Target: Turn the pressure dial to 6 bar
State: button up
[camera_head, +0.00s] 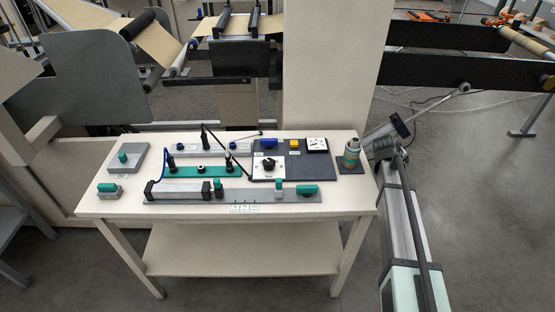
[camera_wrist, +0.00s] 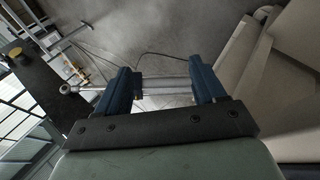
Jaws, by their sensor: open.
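The pressure dial (camera_head: 269,163) appears to be the black round knob on a white plate, set on a dark panel at the right half of the bench. Its scale and pointer are too small to read. In the head view my arm is right of the bench, well away from the dial. The dial does not show in the wrist view.
On the panel are a blue part (camera_head: 268,142) and a yellow button (camera_head: 295,144). A can (camera_head: 351,153) stands at the bench's right edge, between panel and arm. Green-handled parts line the front.

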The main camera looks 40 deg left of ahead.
jog(key=w+a+r+n+t+y, duration=0.1)
jog(key=a+r+n+t, duration=0.1)
jog(key=a+r, duration=0.8)
notch_tip(320, 180, up, 8)
jog(key=n+g, duration=1)
jog(key=n, duration=0.3)
send_over(269, 161)
jog(key=shift+y, duration=0.3)
notch_tip(269, 161, down, 13)
jog(key=shift+s+r, duration=0.1)
jog(key=shift+r, duration=0.1)
jog(key=shift+c, duration=0.4)
jog(key=c, duration=1)
